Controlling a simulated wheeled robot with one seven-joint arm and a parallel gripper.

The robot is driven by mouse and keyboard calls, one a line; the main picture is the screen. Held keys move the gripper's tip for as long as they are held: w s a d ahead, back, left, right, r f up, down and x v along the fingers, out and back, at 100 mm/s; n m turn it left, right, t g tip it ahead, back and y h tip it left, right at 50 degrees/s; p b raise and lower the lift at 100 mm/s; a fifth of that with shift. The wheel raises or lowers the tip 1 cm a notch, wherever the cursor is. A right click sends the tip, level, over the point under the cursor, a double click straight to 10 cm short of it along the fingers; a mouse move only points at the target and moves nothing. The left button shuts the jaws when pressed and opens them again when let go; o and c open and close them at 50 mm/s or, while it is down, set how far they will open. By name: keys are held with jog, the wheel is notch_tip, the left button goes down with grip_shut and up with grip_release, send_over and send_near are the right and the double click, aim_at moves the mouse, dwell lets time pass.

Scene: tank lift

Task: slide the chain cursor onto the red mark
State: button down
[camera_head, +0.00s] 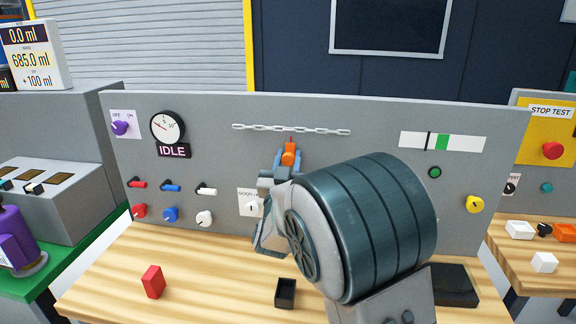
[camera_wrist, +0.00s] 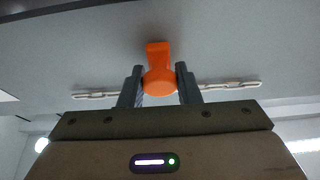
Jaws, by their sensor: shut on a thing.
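The orange chain cursor (camera_head: 289,154) is in front of the grey panel, just below the middle of the pale chain (camera_head: 325,131). In the wrist view the cursor (camera_wrist: 159,76) has a round body and a narrower tab pointing up, with the chain (camera_wrist: 228,85) running out to both sides behind it. My gripper (camera_head: 287,163) is shut on the cursor; its two dark fingers (camera_wrist: 160,88) touch the round body on both sides. I cannot make out a separate red mark on or near the chain. My arm hides part of the panel below.
A red block (camera_head: 153,282) and a small black box (camera_head: 285,292) sit on the wooden bench. Space beside the chain is clear.

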jog(key=c, duration=1.1)
grip_release()
jog(key=shift+s, duration=0.1)
jog(key=b+v, duration=0.2)
jog(key=v, duration=1.1)
jog(key=shift+s+f, duration=0.2)
jog(key=shift+s, duration=0.1)
